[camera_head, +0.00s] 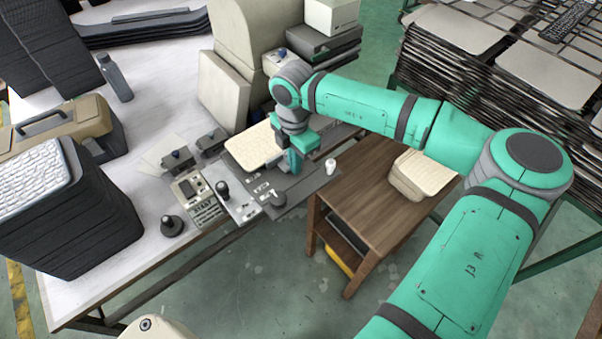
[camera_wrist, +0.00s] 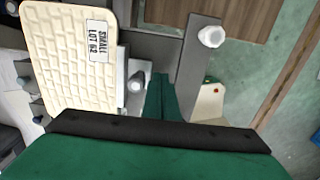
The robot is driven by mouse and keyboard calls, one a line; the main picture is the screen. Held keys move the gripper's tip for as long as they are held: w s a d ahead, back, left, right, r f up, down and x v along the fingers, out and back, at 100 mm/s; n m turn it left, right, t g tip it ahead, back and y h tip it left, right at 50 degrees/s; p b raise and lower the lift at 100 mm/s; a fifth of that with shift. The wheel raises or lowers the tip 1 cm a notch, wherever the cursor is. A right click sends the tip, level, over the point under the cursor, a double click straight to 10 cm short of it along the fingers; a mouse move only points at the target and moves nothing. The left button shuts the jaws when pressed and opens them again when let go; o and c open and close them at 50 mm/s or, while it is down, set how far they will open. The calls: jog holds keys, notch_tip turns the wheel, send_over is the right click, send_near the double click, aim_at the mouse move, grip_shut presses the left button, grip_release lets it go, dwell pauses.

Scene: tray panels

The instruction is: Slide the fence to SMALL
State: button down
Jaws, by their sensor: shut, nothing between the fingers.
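My gripper (camera_head: 295,166) points down over the grey work plate at the table's edge, its green fingers shut and empty. In the wrist view the fingers (camera_wrist: 163,95) are close to the left side of a grey bar (camera_wrist: 196,55), which looks like the fence. I cannot tell if they touch it. A white knob (camera_wrist: 211,37) sits near the bar's end, and it also shows in the head view (camera_head: 331,166). A cream tray panel (camera_wrist: 70,60) bears a label (camera_wrist: 98,41) reading SMALL LOT 62. Size marks on the plate are too small to read.
A control box (camera_head: 197,197) and a dark lever knob (camera_head: 223,188) stand left of the plate. A wooden side table (camera_head: 375,200) with a cream tray stack (camera_head: 423,172) is at the right. Stacked dark panels (camera_head: 75,210) fill the table's left. Bare floor lies in front.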

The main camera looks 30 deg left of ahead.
jog(key=shift+s+d, duration=0.1)
jog(key=shift+d, duration=0.35)
notch_tip(320, 180, up, 7)
dwell(0.6)
dwell(0.4)
